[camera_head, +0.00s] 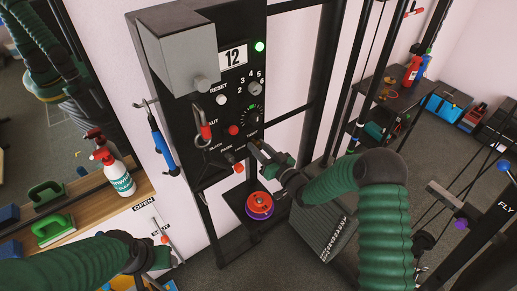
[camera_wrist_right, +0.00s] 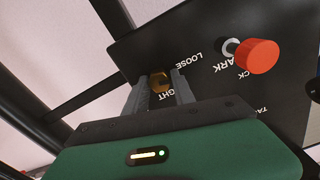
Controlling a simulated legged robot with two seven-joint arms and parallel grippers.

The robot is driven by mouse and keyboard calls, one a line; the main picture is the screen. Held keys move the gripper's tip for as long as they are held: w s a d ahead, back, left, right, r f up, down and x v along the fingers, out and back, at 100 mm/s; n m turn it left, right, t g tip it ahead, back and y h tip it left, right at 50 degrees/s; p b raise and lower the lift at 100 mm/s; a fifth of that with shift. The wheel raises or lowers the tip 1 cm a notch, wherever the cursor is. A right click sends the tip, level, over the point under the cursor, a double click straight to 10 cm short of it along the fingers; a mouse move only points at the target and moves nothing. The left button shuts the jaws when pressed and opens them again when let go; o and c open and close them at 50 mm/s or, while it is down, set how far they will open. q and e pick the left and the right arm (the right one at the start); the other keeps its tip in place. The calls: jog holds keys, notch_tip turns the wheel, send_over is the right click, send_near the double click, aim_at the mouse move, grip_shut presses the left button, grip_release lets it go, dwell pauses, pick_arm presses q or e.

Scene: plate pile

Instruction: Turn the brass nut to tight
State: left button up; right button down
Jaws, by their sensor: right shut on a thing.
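The brass nut (camera_wrist_right: 160,83) shows in the right wrist view on the black panel, between the labels LOOSE and TIGHT; the first letter of TIGHT is covered. My right gripper (camera_wrist_right: 160,90) is shut on the nut, with one grey finger on either side of it. In the head view my right gripper (camera_head: 261,150) reaches the lower right part of the panel (camera_head: 187,130), and I cannot make out the nut there. My left gripper (camera_head: 163,257) is low at the left in the head view, away from the panel; its fingers are not clear.
A red knob (camera_wrist_right: 258,56) sticks out of the panel near my right gripper. Below it, red and purple discs (camera_head: 260,206) sit on a dark plate. A spray bottle (camera_head: 117,175) and a green brush (camera_head: 52,228) are on the wooden shelf at left.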

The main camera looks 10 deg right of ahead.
jog(key=m+b, duration=0.1)
jog(key=m, duration=0.2)
jog(key=shift+d+f+m, duration=0.1)
jog(key=shift+m, duration=0.2)
jog(key=m, duration=0.3)
jog(key=shift+w+m, duration=0.1)
jog(key=shift+m, duration=0.3)
jog(key=m, duration=0.3)
jog(key=shift+d+m+b, duration=0.1)
jog(key=shift+m+b, duration=0.2)
jog(key=shift+f+m, duration=0.15)
jog(key=shift+m, duration=1.85)
jog(key=c, duration=1.3)
grip_release()
jog(key=shift+o, duration=1.1)
